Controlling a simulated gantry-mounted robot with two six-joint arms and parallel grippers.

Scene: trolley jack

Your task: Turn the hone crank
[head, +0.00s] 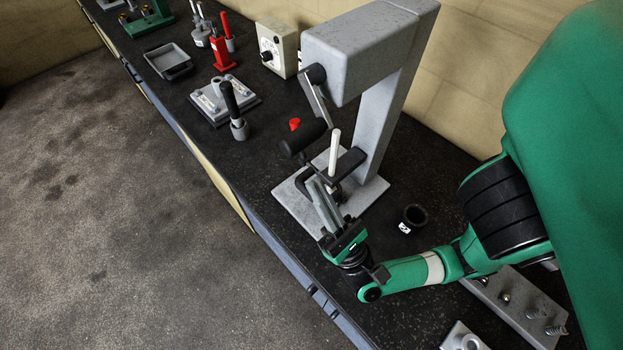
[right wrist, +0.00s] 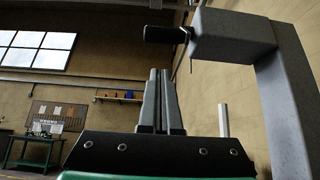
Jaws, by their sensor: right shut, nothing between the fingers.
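The hone (head: 365,50) is a grey machine with a tall column and a boxy head on a flat grey base. A crank arm (head: 317,100) hangs down from the side of its head and ends in a black handle (head: 303,138). My right gripper (head: 316,182) is shut and empty, just below the handle in the head view and in front of the upright white rod (head: 334,152). In the right wrist view my shut fingers (right wrist: 160,74) point up, and the black handle (right wrist: 164,35) shows above their tips, apart from them. My left gripper is out of view.
A small black cup (head: 413,217) stands right of the hone base. A grey block with a black-handled tool (head: 232,105), a red jack (head: 221,55) and a dial box (head: 277,45) stand farther back. A grey fixture plate (head: 520,305) lies at the lower right.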

